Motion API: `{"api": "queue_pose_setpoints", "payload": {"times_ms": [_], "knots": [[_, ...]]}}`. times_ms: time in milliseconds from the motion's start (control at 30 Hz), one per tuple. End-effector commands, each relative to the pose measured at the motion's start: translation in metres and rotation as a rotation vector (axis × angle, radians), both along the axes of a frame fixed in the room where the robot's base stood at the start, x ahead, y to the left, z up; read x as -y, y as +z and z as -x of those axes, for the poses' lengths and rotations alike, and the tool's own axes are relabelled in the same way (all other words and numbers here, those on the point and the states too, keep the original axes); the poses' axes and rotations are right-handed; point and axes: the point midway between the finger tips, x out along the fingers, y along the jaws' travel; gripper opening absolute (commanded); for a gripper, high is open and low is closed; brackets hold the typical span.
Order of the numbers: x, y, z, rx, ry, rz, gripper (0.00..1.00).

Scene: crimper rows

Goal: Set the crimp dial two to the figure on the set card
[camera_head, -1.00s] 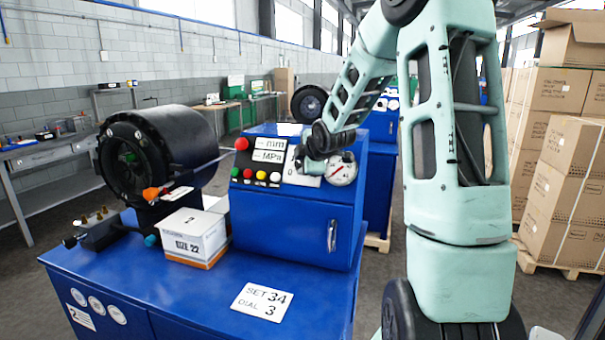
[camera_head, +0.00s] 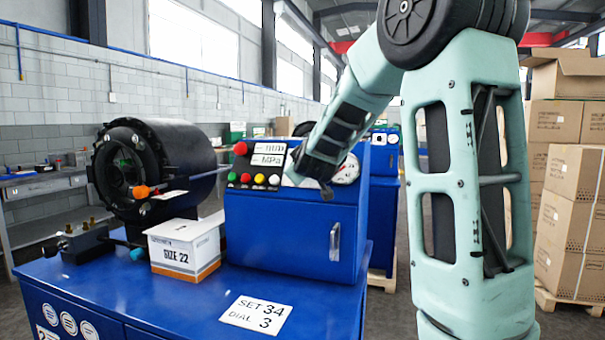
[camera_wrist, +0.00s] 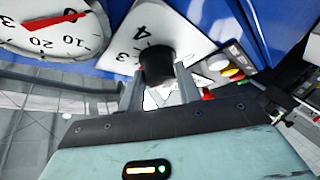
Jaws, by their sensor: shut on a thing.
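The set card (camera_head: 256,315) lies on the blue bench top and reads "SET 34 DIAL 3". The crimp dial is a black knob (camera_wrist: 155,66) on a white plate (camera_wrist: 130,38) on the sloped panel. In the wrist view the figures 4 and 3 show on the plate, turned over. My gripper (camera_wrist: 158,84) is shut on the knob, one finger on each side. I cannot make out a pointer mark on the knob. The head view shows my arm in front of the panel, hiding the knob and most of the plate.
A round gauge (camera_wrist: 52,22) with a red needle sits beside the dial. Coloured buttons (camera_head: 260,179) and an mm/MPa display (camera_head: 268,154) are on the panel's left. The black crimping head (camera_head: 150,165) and a SIZE 22 box (camera_head: 181,255) stand further left. Cartons (camera_head: 570,190) are stacked right.

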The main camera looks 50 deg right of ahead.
Motion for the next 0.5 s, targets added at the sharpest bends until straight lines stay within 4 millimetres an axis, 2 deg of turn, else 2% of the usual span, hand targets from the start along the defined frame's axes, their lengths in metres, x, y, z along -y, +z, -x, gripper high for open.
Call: {"api": "queue_pose_setpoints", "payload": {"times_ms": [500], "knots": [[-0.0035, -0.0043, -0.0035, 0.374, -0.272, -0.157, 0.11]]}}
